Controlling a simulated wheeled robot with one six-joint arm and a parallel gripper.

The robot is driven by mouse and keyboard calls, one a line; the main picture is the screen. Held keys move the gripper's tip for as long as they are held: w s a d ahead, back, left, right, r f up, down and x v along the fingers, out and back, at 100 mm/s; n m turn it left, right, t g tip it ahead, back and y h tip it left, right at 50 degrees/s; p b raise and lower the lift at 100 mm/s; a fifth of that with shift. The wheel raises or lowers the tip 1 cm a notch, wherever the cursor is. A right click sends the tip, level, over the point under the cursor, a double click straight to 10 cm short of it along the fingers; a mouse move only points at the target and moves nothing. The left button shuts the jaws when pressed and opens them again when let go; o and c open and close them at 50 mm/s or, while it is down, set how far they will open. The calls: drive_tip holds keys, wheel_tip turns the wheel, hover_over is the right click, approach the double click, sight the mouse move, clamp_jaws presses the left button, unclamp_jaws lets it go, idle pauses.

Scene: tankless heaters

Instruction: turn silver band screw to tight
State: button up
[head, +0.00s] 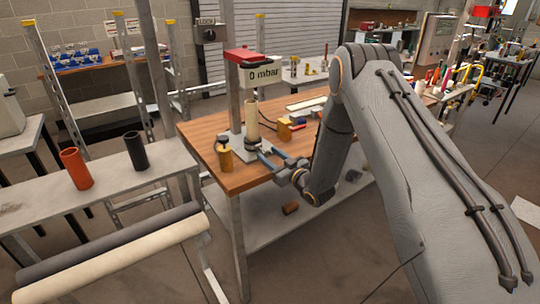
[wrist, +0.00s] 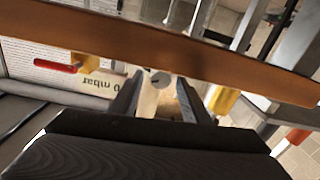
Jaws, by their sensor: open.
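A cream pipe (head: 252,112) stands upright on a grey base plate (head: 236,149) on the wooden table, with a dark collar round its foot. My gripper (head: 264,158) is low beside the pipe's foot, at the table's near edge. In the wrist view, which is upside down, my gripper (wrist: 160,88) has its two fingers apart. A small round grey piece with a dark mark (wrist: 160,78) shows between them, in front of the pipe (wrist: 148,100); it may be the band screw. The silver band itself is not clear, and contact cannot be told.
A display reading 0 mbar (head: 262,73) is on the post above the pipe. A yellow fitting (head: 224,155) is left of my gripper, and a yellow block (head: 284,132) lies behind it. The wooden table edge (wrist: 230,70) crosses the wrist view close by.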

drive_tip(key=shift+c, duration=0.5)
drive_tip(key=c, duration=0.9)
drive_tip(key=shift+c, duration=0.2)
drive_tip(key=shift+m, duration=0.4)
drive_tip(key=m+b, duration=0.2)
drive_tip(key=m, duration=0.1)
drive_tip(key=shift+f+m, duration=0.15)
drive_tip(key=shift+m, duration=0.15)
drive_tip(key=shift+m+b, duration=1.1)
drive_tip(key=shift+m, duration=1.2)
drive_tip(key=o, duration=1)
drive_tip(key=shift+d, duration=0.1)
